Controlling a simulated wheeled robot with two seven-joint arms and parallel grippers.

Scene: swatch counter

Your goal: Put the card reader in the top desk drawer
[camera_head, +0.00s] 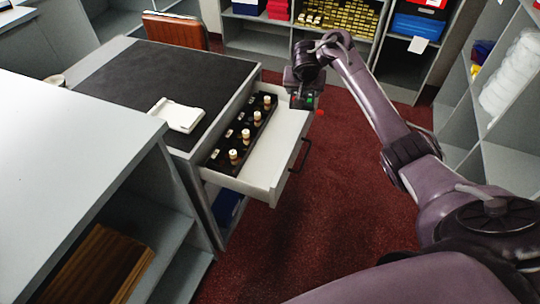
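The top desk drawer (279,151) is pulled open from the grey desk, with its dark handle toward the right. A small dark object with green and red marks, which looks like the card reader (309,101), is at the end of my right arm. My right gripper (303,92) appears shut on it and holds it above and beyond the far right corner of the drawer. The fingertips are small and partly hidden. My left gripper is not in view.
A black tray (213,162) with several wooden-handled stamps fills the drawer's left side; its right side is bare. A white pad (177,115) lies on the dark desk mat (165,75). A grey counter (70,150) stands at left, and shelves (269,39) stand behind.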

